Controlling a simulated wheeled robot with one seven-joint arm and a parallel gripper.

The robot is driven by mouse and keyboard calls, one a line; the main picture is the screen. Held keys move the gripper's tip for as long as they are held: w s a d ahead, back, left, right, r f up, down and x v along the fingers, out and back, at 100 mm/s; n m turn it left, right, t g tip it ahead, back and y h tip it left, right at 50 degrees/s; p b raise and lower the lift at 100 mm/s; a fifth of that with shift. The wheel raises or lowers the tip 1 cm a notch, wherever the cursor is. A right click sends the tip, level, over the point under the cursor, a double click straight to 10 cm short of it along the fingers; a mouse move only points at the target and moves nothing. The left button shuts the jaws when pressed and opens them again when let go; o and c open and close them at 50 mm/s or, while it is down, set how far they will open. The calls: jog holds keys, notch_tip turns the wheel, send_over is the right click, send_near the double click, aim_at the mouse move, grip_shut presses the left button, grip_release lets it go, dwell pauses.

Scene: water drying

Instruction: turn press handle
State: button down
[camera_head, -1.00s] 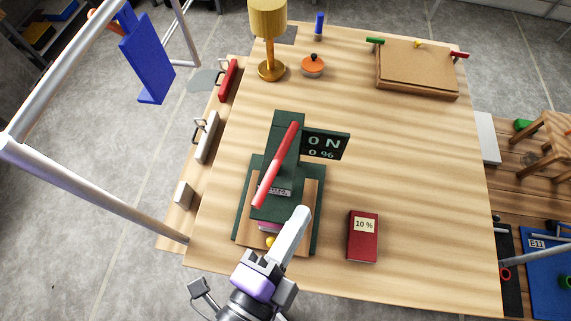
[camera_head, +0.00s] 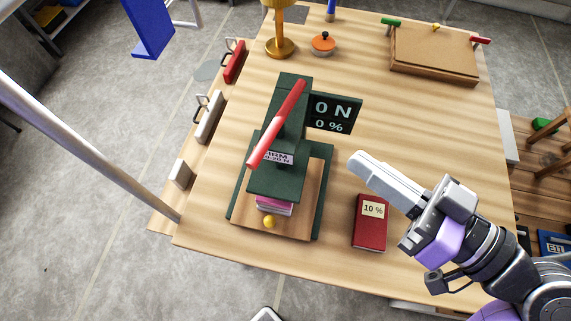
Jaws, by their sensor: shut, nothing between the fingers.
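The green press (camera_head: 283,184) stands on its wooden and green base on the table. Its red handle (camera_head: 277,123) is a long bar slanting across the top, upper end to the right. The black display (camera_head: 334,113) beside it reads 0 N and 0 %. Under the press head lie purple and white layers (camera_head: 273,205), with a small yellow ball (camera_head: 269,222) in front. My gripper (camera_head: 356,159) is shut and empty, right of the press and apart from the handle, its fingers pointing up and left.
A dark red book marked 10 % (camera_head: 370,224) lies below my gripper. A wooden board box (camera_head: 434,56), an orange-lidded pot (camera_head: 323,44) and a gold lamp (camera_head: 280,42) stand at the back. The table right of the display is clear. A metal rail (camera_head: 84,143) runs at left.

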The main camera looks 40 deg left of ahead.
jog(key=s+d+r+n+g+h+b, duration=0.1)
jog(key=s+d+r+n+g+h, duration=0.1)
jog(key=d+r+n+g, duration=0.3)
jog(key=n+p, duration=0.2)
send_near(279, 128)
jog(key=s+a+f, duration=0.1)
jog(key=s+a, duration=0.4)
jog(key=s, duration=0.1)
jog(key=shift+s+t, duration=0.2)
jog(key=shift+t, duration=0.2)
jog(key=shift+s, duration=0.1)
